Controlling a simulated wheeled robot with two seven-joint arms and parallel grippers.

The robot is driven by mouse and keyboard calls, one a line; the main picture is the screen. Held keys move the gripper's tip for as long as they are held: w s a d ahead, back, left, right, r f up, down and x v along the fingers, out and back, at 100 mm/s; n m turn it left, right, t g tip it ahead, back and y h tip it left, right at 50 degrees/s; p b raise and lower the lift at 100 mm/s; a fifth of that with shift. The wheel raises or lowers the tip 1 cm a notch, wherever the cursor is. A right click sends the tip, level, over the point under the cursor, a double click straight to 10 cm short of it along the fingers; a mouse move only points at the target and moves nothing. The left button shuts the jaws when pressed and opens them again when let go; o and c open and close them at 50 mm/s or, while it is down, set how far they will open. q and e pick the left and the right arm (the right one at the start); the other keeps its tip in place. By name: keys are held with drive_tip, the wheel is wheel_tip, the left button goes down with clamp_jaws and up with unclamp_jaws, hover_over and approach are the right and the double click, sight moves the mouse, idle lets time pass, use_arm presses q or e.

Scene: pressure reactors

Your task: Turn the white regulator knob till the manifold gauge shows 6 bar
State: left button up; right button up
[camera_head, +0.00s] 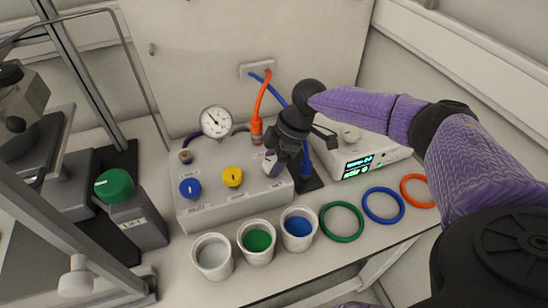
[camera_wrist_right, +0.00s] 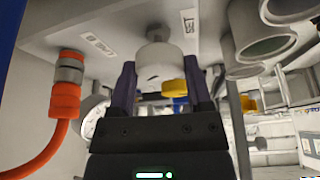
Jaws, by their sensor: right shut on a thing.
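The white regulator knob (camera_head: 269,162) sits at the right of the pale manifold box (camera_head: 215,214). My right gripper (camera_head: 279,166) reaches down over it and hides part of it. In the right wrist view, the fingers (camera_wrist_right: 161,88) are shut on the white knob (camera_wrist_right: 158,62), one on each side, and a short dark mark shows on its face. The round manifold gauge (camera_head: 214,121) stands at the back of the box; its needle slants to the upper left, but its numbers are too small to read. My left gripper is not in view.
Blue (camera_head: 190,188) and yellow (camera_head: 232,176) knobs sit left of the white one. An orange hose fitting (camera_head: 256,128) is close behind my gripper. Several cups line the box's front, including a green-filled one (camera_head: 257,241). Coloured rings, including a green one (camera_head: 342,222), lie right.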

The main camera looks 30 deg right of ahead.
drive_tip(key=shift+r+m+p, duration=0.15)
drive_tip(key=shift+m+p, duration=0.25)
drive_tip(key=shift+p, duration=0.2)
drive_tip(key=m+t+h+p, duration=0.1)
drive_tip(key=m+p, duration=0.3)
drive_tip(key=p, duration=0.1)
drive_tip(key=m+t+h+p, duration=0.1)
drive_tip(key=m+p, duration=0.3)
drive_tip(key=p, duration=0.2)
drive_tip(key=shift+s+a+r, duration=0.1)
drive_tip(key=shift+a, duration=0.05)
drive_tip(key=shift+m+t+h+p, duration=0.4)
drive_tip(key=shift+m+p, duration=0.45)
drive_tip(key=shift+m, duration=0.05)
drive_tip(key=shift+f+m+p, duration=0.2)
drive_tip(key=shift+m+p, duration=0.35)
drive_tip(key=shift+m, duration=0.05)
drive_tip(key=shift+h, duration=0.3)
